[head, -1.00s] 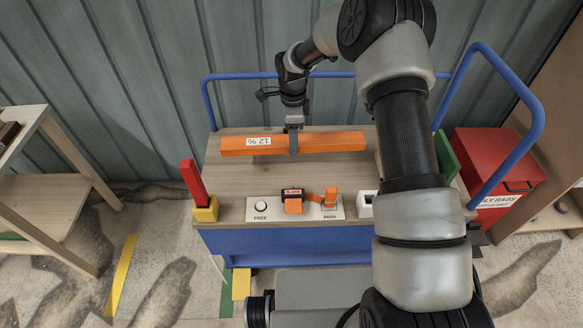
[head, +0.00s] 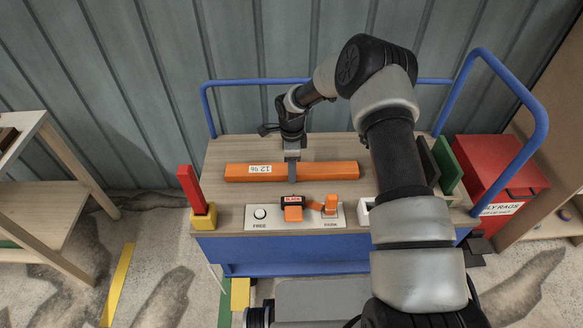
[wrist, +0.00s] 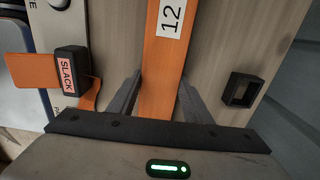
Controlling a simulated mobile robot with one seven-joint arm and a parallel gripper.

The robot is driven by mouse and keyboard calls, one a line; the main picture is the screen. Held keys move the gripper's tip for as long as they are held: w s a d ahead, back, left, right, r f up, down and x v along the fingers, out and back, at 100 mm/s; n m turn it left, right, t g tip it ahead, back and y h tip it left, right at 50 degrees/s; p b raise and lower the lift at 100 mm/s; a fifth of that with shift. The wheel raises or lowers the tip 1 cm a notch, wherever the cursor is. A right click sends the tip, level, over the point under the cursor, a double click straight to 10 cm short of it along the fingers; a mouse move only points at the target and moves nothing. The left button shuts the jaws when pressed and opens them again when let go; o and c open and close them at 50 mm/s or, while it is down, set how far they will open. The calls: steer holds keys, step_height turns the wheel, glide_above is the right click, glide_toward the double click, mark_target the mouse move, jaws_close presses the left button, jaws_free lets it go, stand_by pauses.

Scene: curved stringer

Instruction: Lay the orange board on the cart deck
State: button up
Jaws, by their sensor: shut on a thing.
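The orange board (head: 325,171) has a white "12" label near its left end and lies level across the cart in the head view. My gripper (head: 292,175) is shut on it near its middle, from above. In the wrist view the board (wrist: 163,65) runs between the two fingers (wrist: 160,85). The wooden cart deck (head: 235,152) is beneath the board. The board is low over the deck, and I cannot tell whether it touches. My arm hides the right part of the deck.
A white FREE/PARK panel (head: 260,223) with an orange strap and black SLACK buckle (head: 292,200) sits at the deck's front edge. A red upright on a yellow block (head: 203,217) stands front left. Green and black upright panels are at right. Blue rails (head: 537,110) rise at the sides.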

steer(key=o, duration=1.5)
steer(key=shift+f, duration=0.1)
steer(key=shift+o, duration=0.2)
